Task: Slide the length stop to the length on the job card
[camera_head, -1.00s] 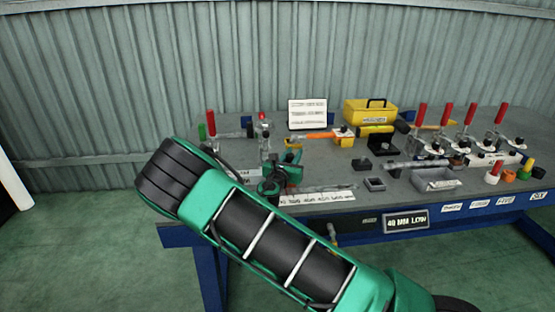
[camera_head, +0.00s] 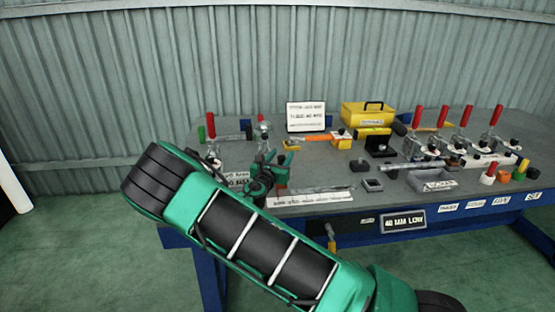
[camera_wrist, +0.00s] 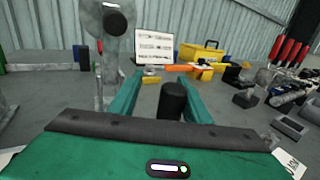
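My gripper (camera_head: 268,170) is at the left part of the bench, low over the top behind the pale marked strip (camera_head: 312,198). In the wrist view my gripper (camera_wrist: 160,80) has its two green fingers apart. An upright black round post (camera_wrist: 173,102) stands between them, nearer the right finger, with a gap on the left. I cannot tell whether this post belongs to the length stop. A white card (camera_head: 306,116) with dark lines of text stands at the back; it also shows in the wrist view (camera_wrist: 154,46). Its text is too small to read.
A grey clamp with a round head (camera_wrist: 114,25) stands close at the left. A yellow box (camera_head: 368,113), red-handled clamps (camera_head: 466,116) and a grey tray (camera_head: 434,182) are to the right. The bench front carries a dark "40 MM LOW" sign (camera_head: 404,221).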

